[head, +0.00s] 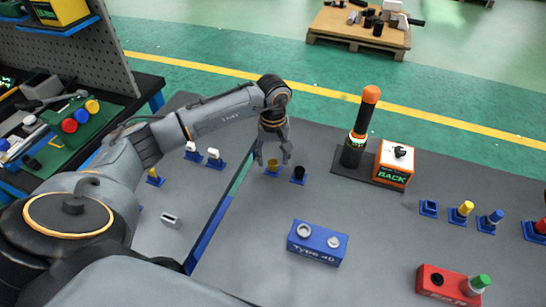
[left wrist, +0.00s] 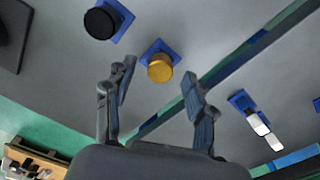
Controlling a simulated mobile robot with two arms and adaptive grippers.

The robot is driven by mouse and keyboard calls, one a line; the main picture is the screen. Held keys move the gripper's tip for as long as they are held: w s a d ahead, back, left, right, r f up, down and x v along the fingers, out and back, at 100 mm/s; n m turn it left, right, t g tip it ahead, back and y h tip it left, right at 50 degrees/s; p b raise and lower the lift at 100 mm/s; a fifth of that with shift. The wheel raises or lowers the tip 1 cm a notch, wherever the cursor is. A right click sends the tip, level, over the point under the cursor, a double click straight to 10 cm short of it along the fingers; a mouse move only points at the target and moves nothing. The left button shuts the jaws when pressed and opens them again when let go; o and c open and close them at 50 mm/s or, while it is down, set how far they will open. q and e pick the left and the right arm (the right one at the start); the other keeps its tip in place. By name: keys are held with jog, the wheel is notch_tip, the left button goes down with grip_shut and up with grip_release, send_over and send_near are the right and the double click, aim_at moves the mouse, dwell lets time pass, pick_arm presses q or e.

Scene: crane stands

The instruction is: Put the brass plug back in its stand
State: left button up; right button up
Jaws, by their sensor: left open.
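The brass plug (head: 273,164) sits upright at a small blue stand (head: 272,174) on the grey table. It also shows in the left wrist view (left wrist: 160,70), with the square blue stand (left wrist: 159,48) right behind it. My left gripper (head: 273,154) is over the plug, pointing down, with its fingers apart. In the left wrist view the open fingers (left wrist: 161,93) are on either side of the line to the plug, with clear gaps and nothing held. The plug's lower end is hidden. My right gripper does not show.
A black plug (head: 299,172) stands close on the right. White plugs (head: 214,154) are on the left. A blue block (head: 317,243), an orange-topped post (head: 363,120), an orange box (head: 394,164) and a red block (head: 446,285) stand around. An empty-looking blue stand (head: 428,209) is at right.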

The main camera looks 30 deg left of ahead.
aim_at(273, 162)
pick_arm(q)
jog(key=shift+r+p, duration=0.95)
jog(key=shift+r, duration=1.15)
notch_tip(273, 162, up, 12)
jog(key=shift+s, duration=0.1)
